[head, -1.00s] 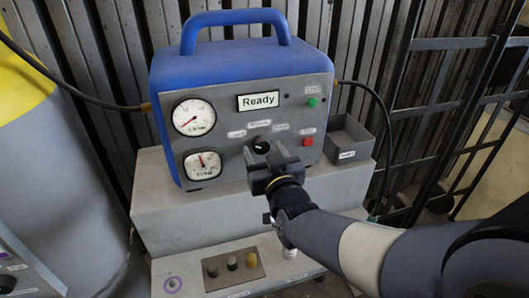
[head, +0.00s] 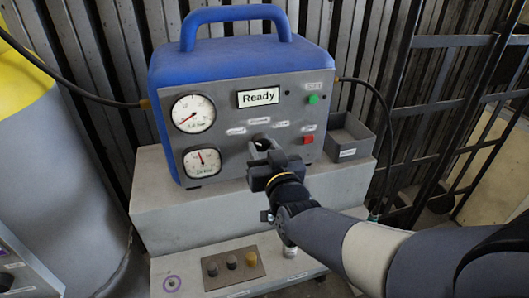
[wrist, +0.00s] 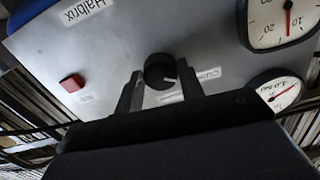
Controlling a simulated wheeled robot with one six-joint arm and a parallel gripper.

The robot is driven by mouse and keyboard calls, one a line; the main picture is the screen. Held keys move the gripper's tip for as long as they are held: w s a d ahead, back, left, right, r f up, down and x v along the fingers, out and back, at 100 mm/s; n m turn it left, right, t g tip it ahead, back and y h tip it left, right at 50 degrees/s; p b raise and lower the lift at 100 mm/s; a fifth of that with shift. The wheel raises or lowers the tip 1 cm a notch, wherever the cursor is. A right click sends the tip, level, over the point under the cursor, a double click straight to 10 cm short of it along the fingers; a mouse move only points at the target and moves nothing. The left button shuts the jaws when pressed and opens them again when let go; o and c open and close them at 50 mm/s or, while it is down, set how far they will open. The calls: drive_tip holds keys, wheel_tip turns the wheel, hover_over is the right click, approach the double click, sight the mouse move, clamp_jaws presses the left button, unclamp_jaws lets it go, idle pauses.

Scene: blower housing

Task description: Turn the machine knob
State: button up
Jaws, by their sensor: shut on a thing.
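The machine is a blue-topped box with a grey front panel (head: 285,115); its display (head: 258,97) reads "Ready". The black round knob (wrist: 160,70) sits on this panel, with a white pointer line on its face. In the head view the knob (head: 261,140) shows just above my fingers, its lower part covered by them. My gripper (head: 265,153) reaches the panel from the lower right. In the wrist view its two fingers stand on either side of the knob, shut on it. The labels around the knob are too small to read surely.
Two round gauges (head: 193,113) (head: 202,161) are left of the knob. A green button (head: 313,99) and a red button (head: 308,140) are right of it. A grey open bin (head: 349,134) stands right of the machine. A plate with several small knobs (head: 233,266) lies below.

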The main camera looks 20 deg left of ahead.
drive_tip(key=m+b, duration=0.5)
drive_tip(key=b, duration=0.2)
drive_tip(key=shift+f+m, duration=0.3)
drive_tip(key=shift+m, duration=0.1)
drive_tip(key=m+b, duration=0.5)
drive_tip(key=shift+r+m, duration=0.1)
drive_tip(key=shift+m, duration=0.2)
drive_tip(key=m+b, duration=0.3)
drive_tip(key=m, duration=0.3)
drive_tip(key=shift+a+r, duration=0.1)
drive_tip(key=shift+r, duration=0.05)
drive_tip(key=m+b, duration=0.1)
drive_tip(key=m, duration=0.4)
drive_tip(key=shift+r+m+b, duration=0.1)
drive_tip(key=shift+m+b, duration=0.2)
drive_tip(key=shift+m, duration=0.1)
drive_tip(key=o, duration=1)
drive_tip(key=shift+r, duration=0.1)
